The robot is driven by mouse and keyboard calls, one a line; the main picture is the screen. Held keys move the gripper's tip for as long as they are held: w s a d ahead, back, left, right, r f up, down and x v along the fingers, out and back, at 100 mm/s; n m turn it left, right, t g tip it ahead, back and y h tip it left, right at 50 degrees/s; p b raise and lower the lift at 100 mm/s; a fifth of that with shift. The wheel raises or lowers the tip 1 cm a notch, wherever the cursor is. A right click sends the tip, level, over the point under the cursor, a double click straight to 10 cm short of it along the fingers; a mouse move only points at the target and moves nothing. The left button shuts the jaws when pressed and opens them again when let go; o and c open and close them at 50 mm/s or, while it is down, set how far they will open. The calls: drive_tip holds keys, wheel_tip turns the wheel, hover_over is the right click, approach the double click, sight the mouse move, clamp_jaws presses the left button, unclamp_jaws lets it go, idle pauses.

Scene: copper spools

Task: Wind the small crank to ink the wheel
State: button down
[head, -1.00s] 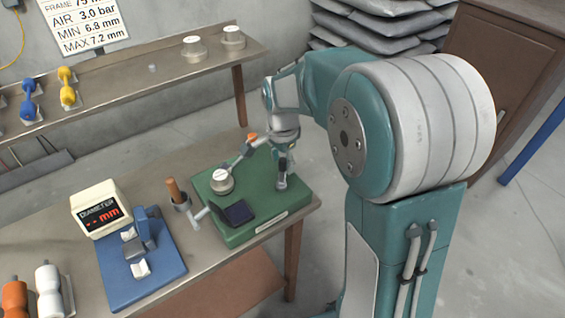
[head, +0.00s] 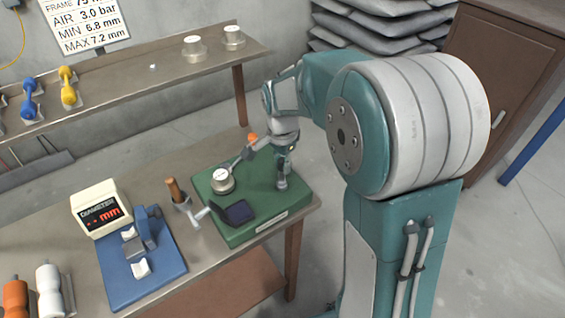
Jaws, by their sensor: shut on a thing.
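The green stamping base (head: 225,232) stands on the bench. On it are a round white-topped gauge-like part (head: 222,180), a dark blue pad or wheel cover (head: 239,212), and a lever with an orange knob (head: 253,137). My gripper (head: 282,170) reaches down over the right part of the green base, at a grey upright part there. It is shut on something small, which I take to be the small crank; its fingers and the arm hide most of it. I cannot make out the inked wheel clearly.
Left of the base are a wooden-handled tool (head: 175,190), a blue gauge stand (head: 150,275) and a diameter display (head: 101,208). A rear shelf (head: 130,88) holds yellow and blue spools and two round weights. Floor is clear right of the bench.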

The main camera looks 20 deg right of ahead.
drive_tip(key=n, duration=0.2)
drive_tip(key=a+n, duration=0.1)
drive_tip(key=n, duration=0.1)
drive_tip(key=a+n, duration=0.1)
drive_tip(key=n, duration=0.3)
drive_tip(key=a+n, duration=0.1)
drive_tip(key=n, duration=0.2)
drive_tip(key=shift+s+a+n, duration=0.15)
drive_tip(key=shift+s+n, duration=0.1)
drive_tip(key=shift+n, duration=0.15)
drive_tip(key=n, duration=0.3)
drive_tip(key=shift+s+a+n, duration=0.3)
drive_tip(key=shift+s+a, duration=0.1)
drive_tip(key=n, duration=0.2)
drive_tip(key=shift+s+a+n, duration=0.15)
drive_tip(key=shift+s+n, duration=0.25)
drive_tip(key=n, duration=0.1)
drive_tip(key=s+n, duration=0.1)
drive_tip(key=n, duration=0.1)
drive_tip(key=shift+a, duration=0.1)
drive_tip(key=shift+s+n, duration=0.2)
drive_tip(key=shift+n, duration=0.6)
drive_tip(key=shift+s+n, duration=0.15)
drive_tip(key=shift+n, duration=0.65)
drive_tip(key=shift+c, duration=2.4)
unclamp_jaws()
